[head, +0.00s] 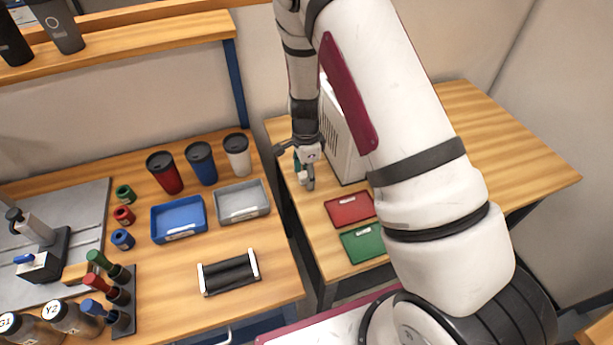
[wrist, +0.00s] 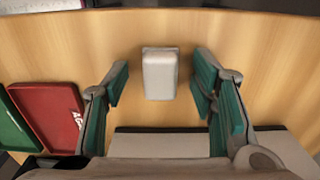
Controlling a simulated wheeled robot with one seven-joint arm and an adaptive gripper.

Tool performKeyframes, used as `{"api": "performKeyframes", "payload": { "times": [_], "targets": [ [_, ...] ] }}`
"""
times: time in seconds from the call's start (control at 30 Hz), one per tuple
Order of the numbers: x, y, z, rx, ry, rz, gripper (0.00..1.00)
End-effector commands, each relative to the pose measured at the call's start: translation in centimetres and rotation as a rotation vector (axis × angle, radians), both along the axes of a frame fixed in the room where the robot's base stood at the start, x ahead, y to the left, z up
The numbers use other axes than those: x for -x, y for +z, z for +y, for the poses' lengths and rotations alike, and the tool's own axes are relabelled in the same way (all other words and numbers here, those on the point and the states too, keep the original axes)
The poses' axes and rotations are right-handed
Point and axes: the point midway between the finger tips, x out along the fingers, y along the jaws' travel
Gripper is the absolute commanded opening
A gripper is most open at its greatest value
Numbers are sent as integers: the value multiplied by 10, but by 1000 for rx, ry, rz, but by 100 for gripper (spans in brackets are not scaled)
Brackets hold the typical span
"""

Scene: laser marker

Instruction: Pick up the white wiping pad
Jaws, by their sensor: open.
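The white wiping pad (wrist: 160,73) lies on the wooden table in the wrist view, a small pale block between my two fingers and a little beyond their tips. My gripper (wrist: 160,84) is open, with its green-lined fingers on either side of the pad and apart from it. In the head view my gripper (head: 304,180) points down over the left part of the right-hand table, left of a white boxy machine (head: 343,135). I cannot make out the pad clearly in the head view.
A red tray (head: 349,208) and a green tray (head: 364,243) lie in front of the machine. The left table holds a blue bin (head: 179,218), a grey bin (head: 242,201), several cups and a roller frame (head: 229,272). A gap separates the tables.

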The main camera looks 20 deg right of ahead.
Motion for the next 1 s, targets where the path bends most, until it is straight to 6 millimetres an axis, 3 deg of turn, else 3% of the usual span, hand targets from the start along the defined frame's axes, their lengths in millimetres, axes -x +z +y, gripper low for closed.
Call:
{"api": "performKeyframes", "payload": {
  "times": [0.17, 0.37, 0.4, 0.77, 1.0],
  "targets": [
    [0, 0, 0, 0, 0, -1, 52],
    [0, 0, 0, 0, 0, -1, 11],
    [0, 0, 0, 0, 0, -1, 9],
    [-1, 2, 0, 0, 0, -1, 9],
    [-2, 18, 0, 0, 2, -3, 9]
  ]
}}
